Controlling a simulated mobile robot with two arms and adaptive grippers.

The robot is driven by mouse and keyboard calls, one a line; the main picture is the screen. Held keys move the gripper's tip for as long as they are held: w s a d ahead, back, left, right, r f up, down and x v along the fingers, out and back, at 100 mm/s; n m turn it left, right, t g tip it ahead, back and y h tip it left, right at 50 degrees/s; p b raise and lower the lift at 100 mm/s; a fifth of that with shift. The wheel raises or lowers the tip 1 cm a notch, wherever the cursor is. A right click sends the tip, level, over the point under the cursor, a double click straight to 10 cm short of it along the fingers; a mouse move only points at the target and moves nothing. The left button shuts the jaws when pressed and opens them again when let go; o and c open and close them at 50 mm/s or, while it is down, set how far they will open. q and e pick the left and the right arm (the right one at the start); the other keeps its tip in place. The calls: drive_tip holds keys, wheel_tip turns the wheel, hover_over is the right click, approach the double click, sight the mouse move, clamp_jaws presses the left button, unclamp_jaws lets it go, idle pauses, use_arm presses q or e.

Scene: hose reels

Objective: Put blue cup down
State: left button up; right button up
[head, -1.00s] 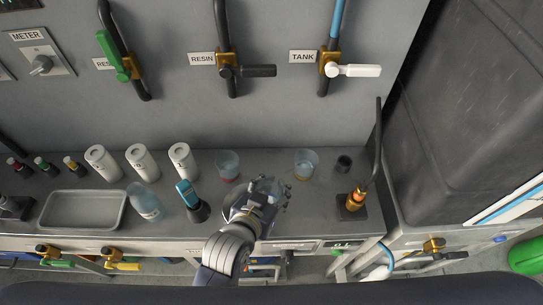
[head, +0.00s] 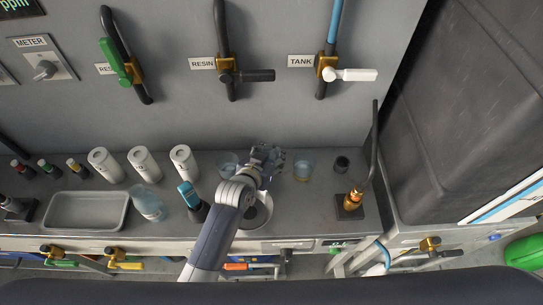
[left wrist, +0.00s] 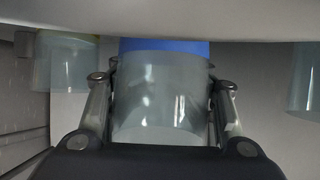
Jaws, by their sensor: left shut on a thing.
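My left gripper (head: 271,157) is over the back of the counter, between two clear cups. It is shut on the blue cup, a clear cup with a blue band (left wrist: 165,47) at one end, which fills the middle of the left wrist view. The fingers press on both its sides. In the head view the gripper mostly hides this cup, and I cannot tell whether it touches the counter. My right gripper is not in view.
One clear cup (head: 227,164) stands left of the gripper and another (head: 303,169) stands right, with a small black cup (head: 342,164) beyond. White canisters (head: 184,161), a spray bottle (head: 193,201) and a metal tray (head: 86,211) are further left. A brass tap (head: 352,200) stands right.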

use_arm(q)
drive_tip(key=shift+f, duration=0.9)
drive_tip(key=shift+w+f, duration=0.25)
drive_tip(key=shift+f, duration=0.05)
drive_tip(key=shift+f, duration=0.15)
drive_tip(key=o, duration=1.3)
drive_tip(key=shift+o, duration=0.2)
